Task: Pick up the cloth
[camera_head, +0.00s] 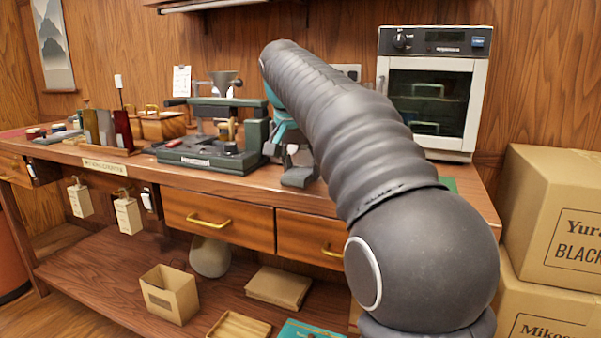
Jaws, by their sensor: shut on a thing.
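My gripper (298,177) is low over the wooden workbench, just right of the dark green press, pointing down. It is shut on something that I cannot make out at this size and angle. I cannot pick out the cloth for certain. My thick dark arm crosses the view and hides much of the bench's right part. A flat green patch (449,184) shows on the bench to the right of my arm; whether it is cloth or a mat I cannot tell.
The dark green press (212,160) stands close left of my gripper. A white oven (428,95) stands at the back right. Wrapped packets (105,128) and a wooden box (160,126) are farther left. Cardboard boxes (553,215) are stacked beyond the bench's right end.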

